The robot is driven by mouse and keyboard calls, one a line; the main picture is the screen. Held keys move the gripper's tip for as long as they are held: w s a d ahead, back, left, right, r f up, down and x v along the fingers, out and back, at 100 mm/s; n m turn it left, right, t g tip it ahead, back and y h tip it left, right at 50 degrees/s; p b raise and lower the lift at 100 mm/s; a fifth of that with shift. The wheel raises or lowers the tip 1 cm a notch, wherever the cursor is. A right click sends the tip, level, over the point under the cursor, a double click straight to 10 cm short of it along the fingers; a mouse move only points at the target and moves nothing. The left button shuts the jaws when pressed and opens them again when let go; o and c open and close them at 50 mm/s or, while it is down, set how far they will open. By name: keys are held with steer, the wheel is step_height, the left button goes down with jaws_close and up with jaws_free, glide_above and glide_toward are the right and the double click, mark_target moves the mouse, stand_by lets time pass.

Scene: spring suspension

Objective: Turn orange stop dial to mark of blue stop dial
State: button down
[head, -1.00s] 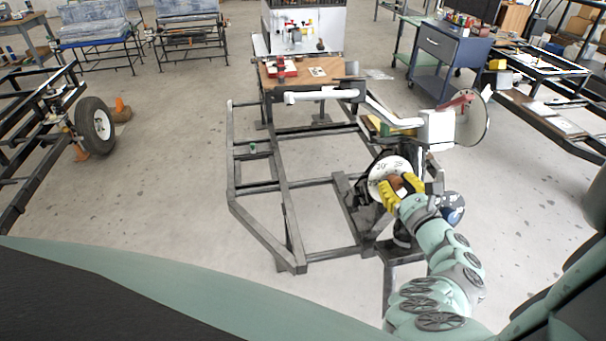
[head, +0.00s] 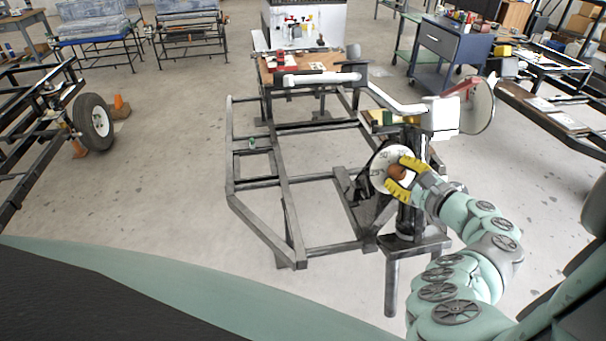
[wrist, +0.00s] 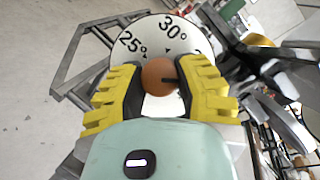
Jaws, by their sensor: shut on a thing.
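The orange stop dial (wrist: 157,72) is a round knob in front of a white disc (wrist: 150,34) with degree marks. In the wrist view 25° and 30° are readable, with a small black triangle near the 30°. A dark line on the orange knob points to the right. My gripper (wrist: 160,84) is shut on the orange knob, one yellow finger on each side. In the head view my gripper (head: 405,179) reaches the orange knob (head: 397,172) from the right. I cannot make out the blue stop dial in either current view.
A dark metal frame (head: 285,205) stands on the floor around the post and bench. A white box (head: 440,115) and a round plate (head: 481,104) stand above the dial. Open floor (head: 150,200) lies to the left.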

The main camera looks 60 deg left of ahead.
steer(key=shift+s+a+n+g+h+b, duration=0.1)
steer(key=shift+n+g+h+b, duration=0.35)
steer(key=shift+n, duration=1.45)
steer(key=shift+g, duration=0.25)
steer(key=c, duration=0.6)
jaws_free()
steer(key=shift+w+d+r, duration=0.2)
steer(key=shift+d, duration=0.45)
steer(key=v, duration=1)
steer(key=shift+s+d+r, duration=0.2)
steer(key=shift+d, duration=0.05)
